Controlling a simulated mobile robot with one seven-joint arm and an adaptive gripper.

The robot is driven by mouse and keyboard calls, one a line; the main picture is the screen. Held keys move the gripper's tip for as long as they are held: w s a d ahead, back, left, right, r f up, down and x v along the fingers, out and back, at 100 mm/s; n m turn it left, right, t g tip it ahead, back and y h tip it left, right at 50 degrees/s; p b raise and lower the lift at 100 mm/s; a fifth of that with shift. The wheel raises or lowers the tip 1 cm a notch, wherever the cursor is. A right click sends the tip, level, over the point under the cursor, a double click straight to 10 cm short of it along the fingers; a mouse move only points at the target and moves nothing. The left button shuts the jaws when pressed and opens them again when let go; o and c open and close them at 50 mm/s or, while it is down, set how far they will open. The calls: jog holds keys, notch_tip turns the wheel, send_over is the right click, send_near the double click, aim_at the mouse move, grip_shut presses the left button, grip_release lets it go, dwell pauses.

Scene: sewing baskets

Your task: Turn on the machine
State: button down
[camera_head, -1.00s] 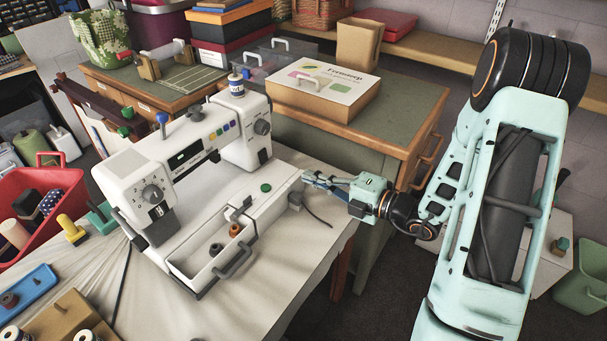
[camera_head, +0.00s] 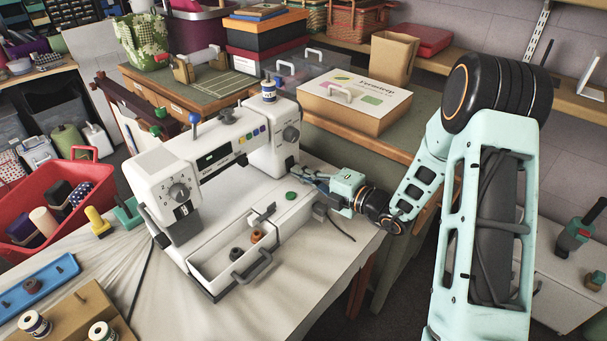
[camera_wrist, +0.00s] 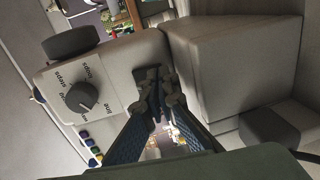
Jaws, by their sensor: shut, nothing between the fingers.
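The white sewing machine (camera_head: 215,160) stands on the cloth-covered table, with a small dark display (camera_head: 212,157) and a row of coloured buttons (camera_head: 257,135) on its front. A round dial (camera_head: 291,133) is on its right pillar. A green round button (camera_head: 290,195) lies on its base. My gripper (camera_head: 297,172) is shut and empty, its fingertips close to the foot of the right pillar, just behind the green button. In the wrist view my shut gripper (camera_wrist: 158,90) points at the machine, beside a labelled dial (camera_wrist: 82,97). I cannot tell whether the tips touch it.
An open tray (camera_head: 225,262) with spools and a handle is at the machine's front. A cable (camera_head: 337,225) lies right of the base. A cardboard box (camera_head: 355,105) stands behind my gripper.

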jog(key=shift+w+a+f+y+b, duration=0.2)
jog(key=shift+f+y+b, duration=0.1)
jog(key=shift+f+b, duration=0.25)
jog(key=shift+a+r+t, duration=0.1)
jog(key=shift+r+t, duration=0.2)
jog(key=shift+r, duration=0.1)
